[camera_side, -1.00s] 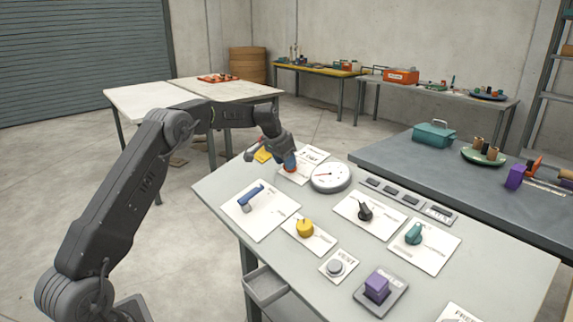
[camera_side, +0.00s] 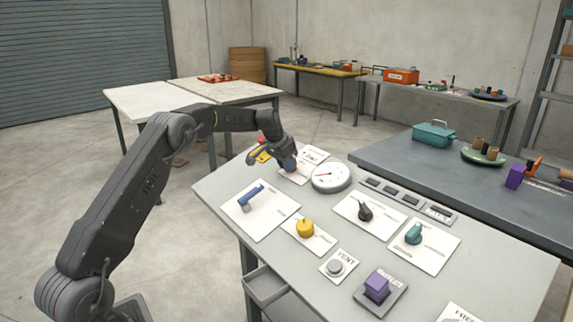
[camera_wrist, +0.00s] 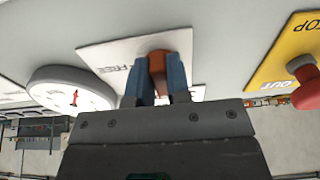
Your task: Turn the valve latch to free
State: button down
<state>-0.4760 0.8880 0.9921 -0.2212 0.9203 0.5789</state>
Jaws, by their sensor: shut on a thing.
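The valve latch (camera_wrist: 159,62) shows in the wrist view as a rust-orange handle on a white plate (camera_wrist: 103,53) with the word FREE printed on it. My gripper (camera_wrist: 160,84) has its two blue fingers on either side of the latch, shut on it. In the side view my gripper (camera_side: 290,166) reaches down to the same white plate (camera_side: 314,154) at the far end of the bench. The fingers and wrist hide most of the latch there, and its exact angle is hard to tell.
A round white gauge (camera_side: 330,177) stands close beside the plate. A yellow plate (camera_wrist: 287,56) with a red knob (camera_wrist: 307,92) is on the other side. A blue lever (camera_side: 251,196), yellow knob (camera_side: 305,228) and black knob (camera_side: 365,211) occupy the nearer bench.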

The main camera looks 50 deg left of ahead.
jog(key=shift+a+m, duration=0.1)
jog(key=shift+m, duration=0.2)
jog(key=m, duration=0.3)
jog(key=shift+a+m, duration=0.15)
jog(key=shift+m, duration=0.25)
jog(key=m, duration=0.4)
jog(key=shift+w+a+m+h, duration=0.15)
jog(key=shift+w+m+h, duration=0.05)
jog(key=shift+m+h, duration=0.1)
jog(key=m, duration=0.4)
jog(key=shift+w+a+r+m, duration=0.1)
jog(key=shift+w+r+m, duration=0.05)
jog(key=shift+m, duration=0.15)
jog(key=shift+w+m+g, duration=0.2)
jog(key=shift+m+g, duration=0.2)
jog(key=shift+m, duration=1.8)
jog(key=c, duration=1.1)
grip_release()
jog(key=shift+r, duration=0.1)
